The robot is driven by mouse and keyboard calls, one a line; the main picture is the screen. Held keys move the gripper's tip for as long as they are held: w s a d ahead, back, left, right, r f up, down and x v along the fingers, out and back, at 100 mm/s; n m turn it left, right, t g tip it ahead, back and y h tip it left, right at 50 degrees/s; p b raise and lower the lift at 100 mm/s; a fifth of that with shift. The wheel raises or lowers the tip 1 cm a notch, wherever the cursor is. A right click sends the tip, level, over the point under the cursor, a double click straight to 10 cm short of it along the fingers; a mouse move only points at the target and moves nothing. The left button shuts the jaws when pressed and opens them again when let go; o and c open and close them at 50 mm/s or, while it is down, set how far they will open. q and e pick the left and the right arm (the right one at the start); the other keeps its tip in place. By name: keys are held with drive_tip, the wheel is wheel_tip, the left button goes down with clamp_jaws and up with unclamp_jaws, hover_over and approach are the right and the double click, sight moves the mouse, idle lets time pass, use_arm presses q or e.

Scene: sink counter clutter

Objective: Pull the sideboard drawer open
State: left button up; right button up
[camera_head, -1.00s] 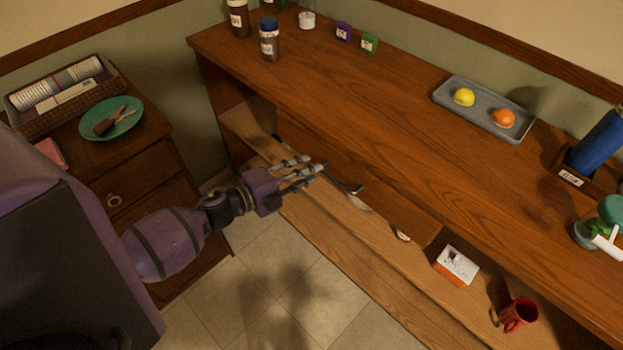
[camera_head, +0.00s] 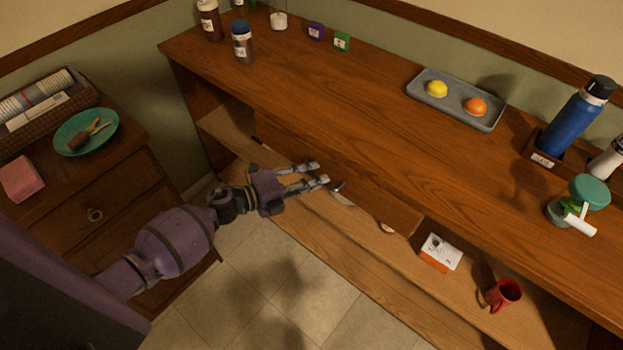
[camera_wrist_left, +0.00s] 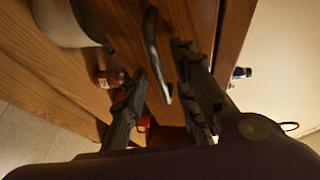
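The sideboard (camera_head: 330,115) is a long brown wooden counter with an open shelf below. Its drawer front (camera_head: 378,196) hangs under the top and looks closed. A dark, curved bar handle (camera_wrist_left: 152,35) shows in the left wrist view, and its end shows beside my fingertips in the head view (camera_head: 338,187). My left gripper (camera_head: 320,173) is open at the drawer front, its fingers spread on both sides of the handle in the left wrist view (camera_wrist_left: 160,64). I cannot tell whether a finger touches the handle. My right gripper is not in view.
The shelf holds a white-and-orange box (camera_head: 440,253), a red mug (camera_head: 503,294) and a grey pot (camera_wrist_left: 62,20). A tray (camera_head: 420,99) with two fruits, jars and a blue bottle (camera_head: 575,122) stand on top. A small cabinet (camera_head: 125,205) is at left; tiled floor lies between.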

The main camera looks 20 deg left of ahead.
use_arm(q)
clamp_jaws()
drive_tip(key=shift+s, duration=0.15)
drive_tip(key=s+a, duration=0.5)
drive_tip(key=s, duration=0.8)
drive_tip(key=s+a, duration=0.5)
drive_tip(key=s, duration=0.9)
drive_tip(key=shift+p, duration=0.45)
drive_tip(key=shift+s+f, duration=0.1)
